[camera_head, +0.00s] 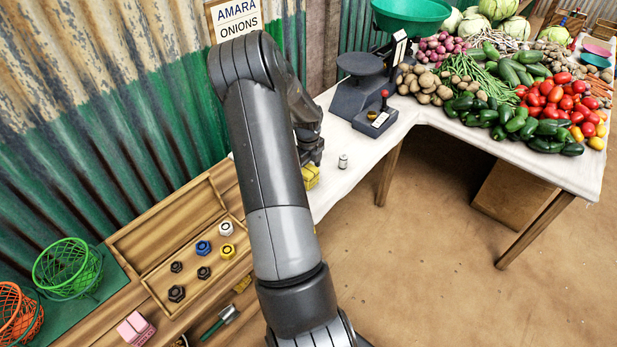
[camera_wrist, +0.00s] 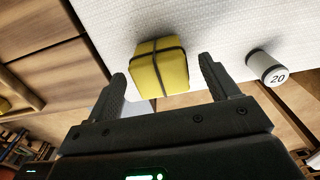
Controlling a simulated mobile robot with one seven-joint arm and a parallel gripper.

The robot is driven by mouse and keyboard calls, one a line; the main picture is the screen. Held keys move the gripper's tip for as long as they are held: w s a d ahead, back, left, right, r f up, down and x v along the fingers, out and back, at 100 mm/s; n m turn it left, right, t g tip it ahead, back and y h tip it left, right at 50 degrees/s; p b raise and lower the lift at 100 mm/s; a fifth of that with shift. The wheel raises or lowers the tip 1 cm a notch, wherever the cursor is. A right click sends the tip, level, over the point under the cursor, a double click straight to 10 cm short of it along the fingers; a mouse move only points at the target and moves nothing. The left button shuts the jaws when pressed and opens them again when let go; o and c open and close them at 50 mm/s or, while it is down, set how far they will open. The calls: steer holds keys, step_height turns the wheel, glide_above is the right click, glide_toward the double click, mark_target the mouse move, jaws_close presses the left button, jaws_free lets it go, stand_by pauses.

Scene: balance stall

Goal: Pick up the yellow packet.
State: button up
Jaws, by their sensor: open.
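The yellow packet (camera_wrist: 160,67) is a small block bound with crossing dark straps. In the wrist view it lies on the white tabletop (camera_wrist: 215,20), just beyond and between my fingertips. My gripper (camera_wrist: 162,72) is open, with one finger on each side of the packet's near end; I cannot tell whether either finger touches it. In the head view the packet (camera_head: 311,177) is partly hidden behind my arm, below my gripper (camera_head: 313,160).
A small metal weight (camera_head: 343,161) stands right of the packet; the wrist view shows it marked 20 (camera_wrist: 267,68). A wooden tray (camera_head: 185,262) with several weights is left of my arm. A scale (camera_head: 362,80) and heaped vegetables (camera_head: 520,95) stand farther back.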

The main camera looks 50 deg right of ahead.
mark_target(308, 170)
step_height(308, 170, down, 3)
steer(key=shift+s+f, duration=0.15)
steer(key=shift+f, duration=0.05)
steer(key=c, duration=1.2)
steer(key=shift+r, duration=0.1)
